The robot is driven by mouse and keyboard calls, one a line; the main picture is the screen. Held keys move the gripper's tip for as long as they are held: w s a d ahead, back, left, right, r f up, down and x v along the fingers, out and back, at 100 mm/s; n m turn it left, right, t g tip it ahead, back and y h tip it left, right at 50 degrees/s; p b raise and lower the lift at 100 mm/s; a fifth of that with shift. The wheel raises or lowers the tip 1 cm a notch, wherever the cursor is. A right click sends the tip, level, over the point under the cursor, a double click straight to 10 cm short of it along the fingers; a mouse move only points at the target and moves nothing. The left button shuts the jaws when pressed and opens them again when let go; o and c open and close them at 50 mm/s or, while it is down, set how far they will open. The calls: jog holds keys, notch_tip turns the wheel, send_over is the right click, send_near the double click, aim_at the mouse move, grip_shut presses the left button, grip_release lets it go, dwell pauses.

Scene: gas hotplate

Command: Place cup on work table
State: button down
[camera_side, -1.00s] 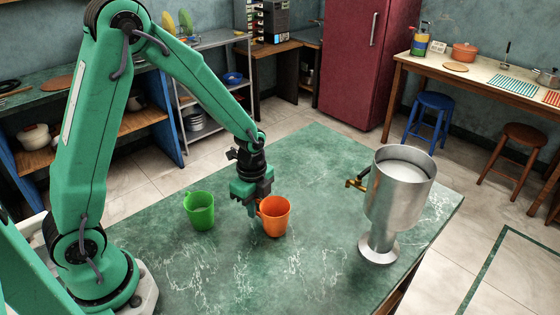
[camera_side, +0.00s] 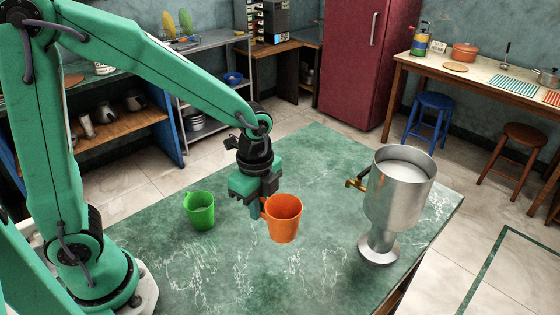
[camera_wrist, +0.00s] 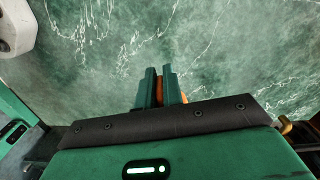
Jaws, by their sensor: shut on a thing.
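The orange cup (camera_side: 284,219) is upright over the green marble work table (camera_side: 325,160), near its middle. My gripper (camera_side: 258,211) is at the cup's left side, pointing down and shut on it, seemingly at the handle. I cannot tell for sure whether the cup's base touches the table. In the wrist view, my gripper's fingers (camera_wrist: 160,88) are close together, with slivers of the orange cup (camera_wrist: 159,90) showing at them; most of the cup is hidden there.
A green cup (camera_side: 200,210) stands on the table left of my gripper. A tall metal vessel with a side tap (camera_side: 400,195) stands at the table's right. The table behind the orange cup is clear.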

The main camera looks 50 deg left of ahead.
jog(key=shift+s+d+r, duration=0.55)
jog(key=shift+d+r, duration=0.1)
jog(key=shift+d, duration=0.25)
jog(key=w+a+r+n, duration=0.4)
jog(key=w+r+n, duration=0.45)
jog(key=n, duration=0.75)
jog(key=w+d+f+m, duration=0.1)
jog(key=w+f+m, duration=0.2)
jog(key=w+f, duration=0.1)
jog(key=w+d+f+m, duration=0.1)
jog(key=w+f+m, duration=0.3)
jog(key=w+f, duration=0.1)
jog(key=w+d+f+m, duration=0.1)
jog(key=w+f+m, duration=0.3)
jog(key=w+f, duration=0.1)
jog(key=shift+d+f, duration=0.4)
jog(key=shift+f, duration=0.3)
jog(key=shift+w+d+f+m, duration=0.15)
jog(key=shift+f+m, duration=0.25)
jog(key=shift+m, duration=1.2)
jog(key=shift+s+r+m, duration=0.4)
jog(key=shift+r+m, duration=0.1)
jog(key=shift+m, duration=0.5)
jog(key=shift+s+r+m, duration=0.4)
jog(key=shift+r+m, duration=0.1)
jog(key=shift+m, duration=0.5)
